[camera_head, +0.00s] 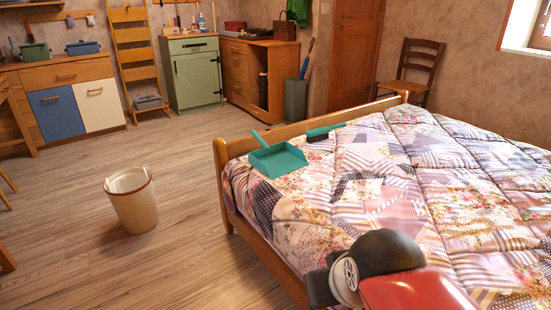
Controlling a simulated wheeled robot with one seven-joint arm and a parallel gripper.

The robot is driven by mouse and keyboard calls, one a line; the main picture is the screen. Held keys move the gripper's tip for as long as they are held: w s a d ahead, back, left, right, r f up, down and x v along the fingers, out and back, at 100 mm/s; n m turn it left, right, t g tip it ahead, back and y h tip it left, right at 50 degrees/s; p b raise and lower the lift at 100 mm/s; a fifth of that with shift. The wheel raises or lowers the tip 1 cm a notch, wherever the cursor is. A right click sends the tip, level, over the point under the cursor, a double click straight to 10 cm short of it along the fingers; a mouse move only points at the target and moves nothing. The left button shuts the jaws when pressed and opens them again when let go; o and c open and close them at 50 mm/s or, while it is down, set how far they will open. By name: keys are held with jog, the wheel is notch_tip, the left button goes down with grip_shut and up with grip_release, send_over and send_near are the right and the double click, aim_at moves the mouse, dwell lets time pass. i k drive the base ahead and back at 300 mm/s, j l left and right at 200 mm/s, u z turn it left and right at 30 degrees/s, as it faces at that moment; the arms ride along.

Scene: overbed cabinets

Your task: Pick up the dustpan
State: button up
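Parts of my arm, black, white and red, show at the bottom edge over the bed, well apart from the dustpan. I cannot make out my gripper's fingers, and nothing holds the dustpan.
The bed (430,190) fills the right side, with its wooden footboard (240,147) as a raised edge. A cream bucket (134,205) stands on the wooden floor to the left. Floor around it is mostly clear. Cabinets (197,75) and a chair (416,70) stand by the walls.

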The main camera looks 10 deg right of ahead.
aim_at(277, 160)
jog(key=i+j, duration=1.4)
jog(key=i, duration=0.25)
jog(key=k+j+u, duration=0.05)
